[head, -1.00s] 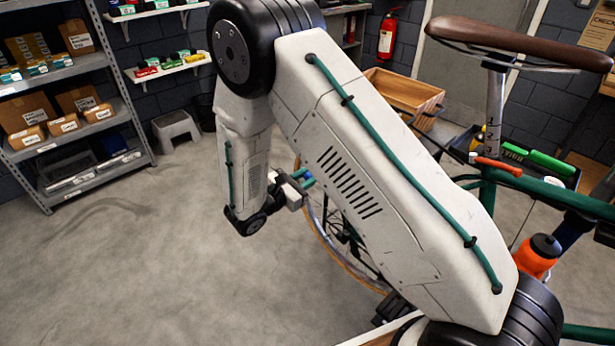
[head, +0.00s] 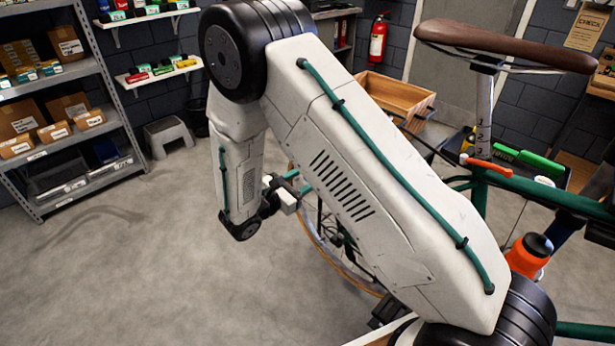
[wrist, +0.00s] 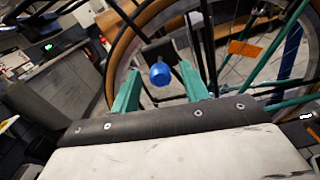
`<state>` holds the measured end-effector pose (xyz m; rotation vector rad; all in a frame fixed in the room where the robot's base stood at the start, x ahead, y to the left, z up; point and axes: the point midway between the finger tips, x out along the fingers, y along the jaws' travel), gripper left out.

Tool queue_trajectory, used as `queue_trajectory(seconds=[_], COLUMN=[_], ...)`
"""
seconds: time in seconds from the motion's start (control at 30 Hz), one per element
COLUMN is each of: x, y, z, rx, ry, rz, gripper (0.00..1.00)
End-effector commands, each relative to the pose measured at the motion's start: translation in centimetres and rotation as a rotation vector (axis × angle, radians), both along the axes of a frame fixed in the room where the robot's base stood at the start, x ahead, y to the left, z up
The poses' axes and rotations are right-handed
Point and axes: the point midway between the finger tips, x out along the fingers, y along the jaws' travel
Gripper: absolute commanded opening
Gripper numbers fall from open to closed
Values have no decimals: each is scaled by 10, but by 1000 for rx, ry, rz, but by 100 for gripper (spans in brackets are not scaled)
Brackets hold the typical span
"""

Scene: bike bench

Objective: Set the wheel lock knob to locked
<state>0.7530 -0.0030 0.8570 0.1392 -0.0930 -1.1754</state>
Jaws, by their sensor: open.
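The blue wheel lock knob (wrist: 160,74) shows in the wrist view, on a dark block (wrist: 158,52) beside the bicycle wheel (wrist: 122,45). My gripper (wrist: 160,82) has two green fingers that stand apart, one on each side of the knob in the picture. I cannot tell whether a finger touches it. In the head view my gripper (head: 292,183) is mostly hidden behind my arm, near the rear wheel (head: 340,262). The knob is not clearly visible in the head view, and I cannot read its setting.
The green bicycle frame (head: 480,192) with its brown saddle (head: 500,45) stands at the right. A wooden crate (head: 395,97), a step stool (head: 168,133) and metal shelves (head: 60,110) stand behind. The floor at the left is clear.

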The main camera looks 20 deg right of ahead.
Motion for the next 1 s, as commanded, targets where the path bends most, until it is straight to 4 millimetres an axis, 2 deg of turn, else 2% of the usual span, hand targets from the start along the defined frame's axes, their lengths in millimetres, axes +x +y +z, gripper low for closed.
queue_trajectory(seconds=[0.1, 0.3, 0.67, 0.83, 0.93, 1.0], x=[-8, -19, -22, -23, -29, -36], y=[22, 47, 54, 49, 37, 25], z=[0, 0, 0, 8, 26, 44], rx=[0, -1, 0, 15, 57, 103], ry=[0, 1, 1, -10, -34, -60], rz=[4, 3, 0, -22, -79, -142], gripper=[45, 45, 45, 1, 0, 0])
